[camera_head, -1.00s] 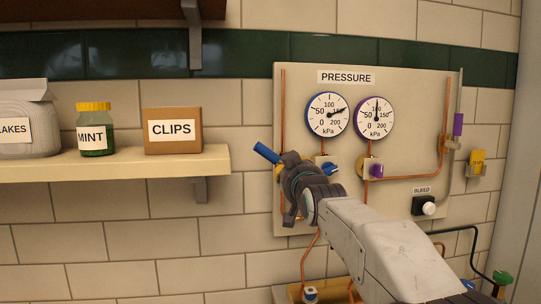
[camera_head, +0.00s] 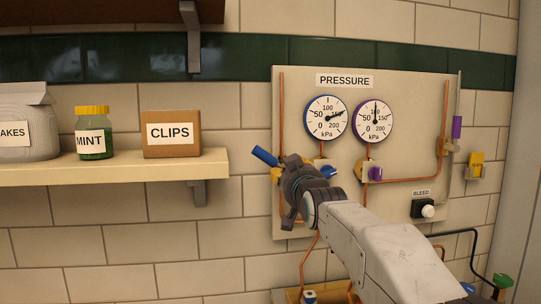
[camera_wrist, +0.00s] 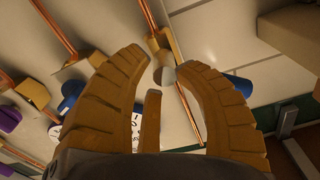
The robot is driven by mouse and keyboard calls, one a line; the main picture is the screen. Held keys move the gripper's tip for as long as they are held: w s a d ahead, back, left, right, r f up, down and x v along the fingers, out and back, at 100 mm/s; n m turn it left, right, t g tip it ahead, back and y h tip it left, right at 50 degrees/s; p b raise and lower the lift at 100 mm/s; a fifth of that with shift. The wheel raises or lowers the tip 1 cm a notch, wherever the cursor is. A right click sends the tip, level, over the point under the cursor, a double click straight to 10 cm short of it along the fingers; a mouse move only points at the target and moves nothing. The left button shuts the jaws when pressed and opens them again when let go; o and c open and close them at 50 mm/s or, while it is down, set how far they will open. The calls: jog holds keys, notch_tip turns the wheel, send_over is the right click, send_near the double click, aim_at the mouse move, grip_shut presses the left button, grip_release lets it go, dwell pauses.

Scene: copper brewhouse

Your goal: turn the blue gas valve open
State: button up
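The blue gas valve (camera_head: 264,155) is a lever on a brass body at the left edge of the pressure panel. In the head view its blue handle slants up to the left. My gripper (camera_head: 288,170) is right at the valve and hides part of its body. In the wrist view my gripper (camera_wrist: 162,66) has its fingers apart, with a brass fitting and its grey round end (camera_wrist: 165,75) between and beyond the tips. Blue from the lever (camera_wrist: 240,84) shows behind the right finger. I cannot tell whether a finger touches it.
A shelf (camera_head: 110,168) to the left holds a bag, a mint jar (camera_head: 93,140) and a clips box (camera_head: 172,134).

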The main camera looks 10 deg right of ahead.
jog(key=shift+a+r, duration=0.1)
jog(key=shift+a, duration=0.15)
jog(key=s+b, duration=0.4)
jog(key=s, duration=0.2)
jog(key=shift+s, duration=0.1)
jog(key=s, duration=1.2)
jog(key=s+f+g+p, duration=0.7)
jog(key=s+p, duration=0.3)
jog(key=s, duration=0.2)
jog(key=s+f+n+g+p, duration=0.1)
jog(key=s+f+g+p, duration=0.6)
jog(key=s+f+p, duration=0.2)
jog(key=s+p, duration=0.2)
jog(key=s, duration=0.1)
jog(key=shift+g, duration=0.3)
